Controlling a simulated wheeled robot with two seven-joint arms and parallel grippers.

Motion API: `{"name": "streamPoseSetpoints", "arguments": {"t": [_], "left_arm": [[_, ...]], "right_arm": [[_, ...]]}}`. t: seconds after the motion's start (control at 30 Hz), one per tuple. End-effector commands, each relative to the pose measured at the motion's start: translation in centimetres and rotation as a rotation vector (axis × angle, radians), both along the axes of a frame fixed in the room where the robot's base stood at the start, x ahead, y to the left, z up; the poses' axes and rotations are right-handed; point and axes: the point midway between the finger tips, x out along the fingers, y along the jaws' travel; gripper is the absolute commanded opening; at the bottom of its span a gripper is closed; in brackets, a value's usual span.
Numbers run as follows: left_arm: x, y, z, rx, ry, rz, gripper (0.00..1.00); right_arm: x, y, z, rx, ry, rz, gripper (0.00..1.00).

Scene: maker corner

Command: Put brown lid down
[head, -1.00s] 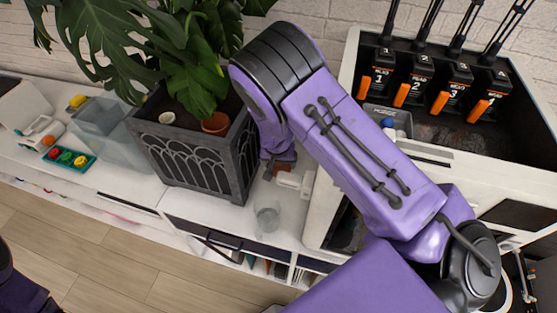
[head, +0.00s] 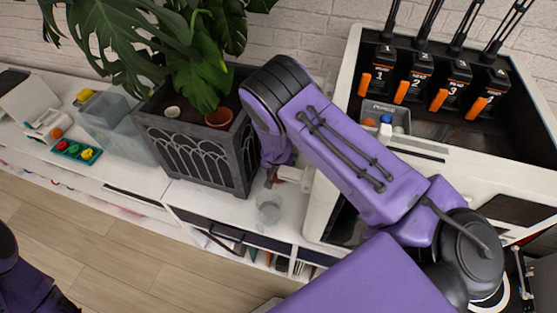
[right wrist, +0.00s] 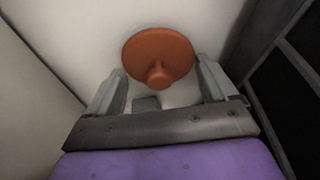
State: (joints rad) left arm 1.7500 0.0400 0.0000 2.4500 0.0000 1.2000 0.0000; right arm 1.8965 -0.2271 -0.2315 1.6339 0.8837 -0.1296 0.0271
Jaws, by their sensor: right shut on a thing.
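The brown lid (right wrist: 158,56) is a round orange-brown disc with a knob, in the right wrist view. It sits between the two fingers of my right gripper (right wrist: 160,88), which is shut on it. A pale surface lies behind the lid; I cannot tell whether they touch. In the head view my right gripper (head: 288,174) is mostly hidden by my arm, between the planter and the white machine, and the lid is not clearly seen there. My left gripper is out of view; only part of my left arm shows at the lower left.
A clear glass container (head: 268,208) stands on the white cabinet (head: 215,205), close to my right gripper. A dark planter (head: 195,150) with a large plant stands left of it. A white machine (head: 325,205) stands on the right. Clear bins and a teal tray (head: 76,152) lie far left.

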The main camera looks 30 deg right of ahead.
Motion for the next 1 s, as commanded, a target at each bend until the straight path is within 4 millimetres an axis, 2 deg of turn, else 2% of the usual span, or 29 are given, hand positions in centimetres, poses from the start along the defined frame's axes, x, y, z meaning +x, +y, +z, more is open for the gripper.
{"name": "streamPoseSetpoints", "arguments": {"t": [0.03,0.13,0.17,0.2,0.47,0.57,0.63,0.9,1.0], "left_arm": [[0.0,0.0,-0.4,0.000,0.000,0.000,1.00],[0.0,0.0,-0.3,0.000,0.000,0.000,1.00],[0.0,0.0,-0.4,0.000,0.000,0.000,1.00],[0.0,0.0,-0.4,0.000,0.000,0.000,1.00],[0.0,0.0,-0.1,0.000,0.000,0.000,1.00],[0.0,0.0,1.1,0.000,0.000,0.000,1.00],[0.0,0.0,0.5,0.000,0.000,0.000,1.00],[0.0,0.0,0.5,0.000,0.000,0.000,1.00],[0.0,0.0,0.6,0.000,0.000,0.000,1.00]], "right_arm": [[-0.5,0.2,-1.0,0.003,0.010,-0.001,0.51],[-0.7,0.3,-1.0,0.003,0.013,-0.002,0.51],[-0.7,0.3,-1.1,0.003,0.014,-0.002,0.92],[-0.8,0.3,-1.1,0.004,0.015,-0.002,1.00],[-0.9,0.4,-0.9,0.004,0.017,0.000,1.00],[-0.9,0.4,0.8,0.004,0.016,0.000,1.00],[-1.0,0.7,2.0,0.003,0.013,0.001,1.00],[-2.4,1.7,9.1,0.000,0.008,0.002,1.00],[-2.7,2.0,10.8,0.001,0.008,0.001,1.00]]}}
